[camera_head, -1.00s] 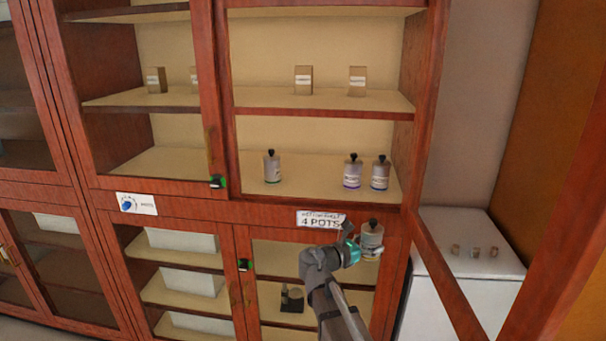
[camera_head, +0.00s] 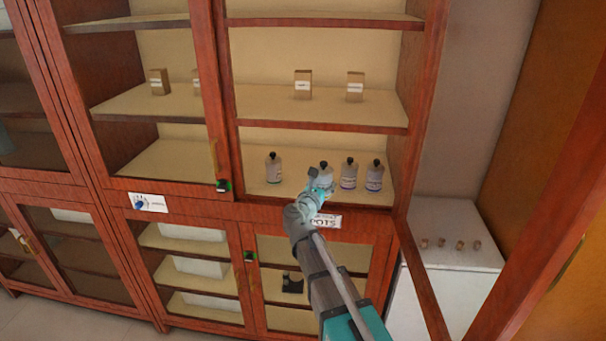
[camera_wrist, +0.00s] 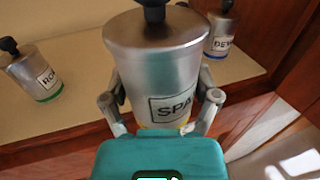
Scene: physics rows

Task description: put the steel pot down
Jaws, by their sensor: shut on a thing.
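A steel pot (camera_head: 326,174) with a black knob is in my gripper (camera_head: 320,188), at the open lower shelf (camera_head: 240,182) of the upper cabinet. In the wrist view the held pot (camera_wrist: 155,60) looks upright, with a label reading "SPA" and a yellow band low down. The fingers of my gripper (camera_wrist: 160,118) close around its sides. I cannot tell whether its base touches the shelf. A similar pot (camera_head: 273,168) stands to its left, and two more, a near one (camera_head: 348,174) and a far one (camera_head: 374,177), stand to its right.
The open cabinet door (camera_head: 420,285) juts out at the right. The shelf above holds small boxes (camera_head: 303,84). A paper label (camera_head: 326,221) is on the rail below. There is free shelf room left of the leftmost pot.

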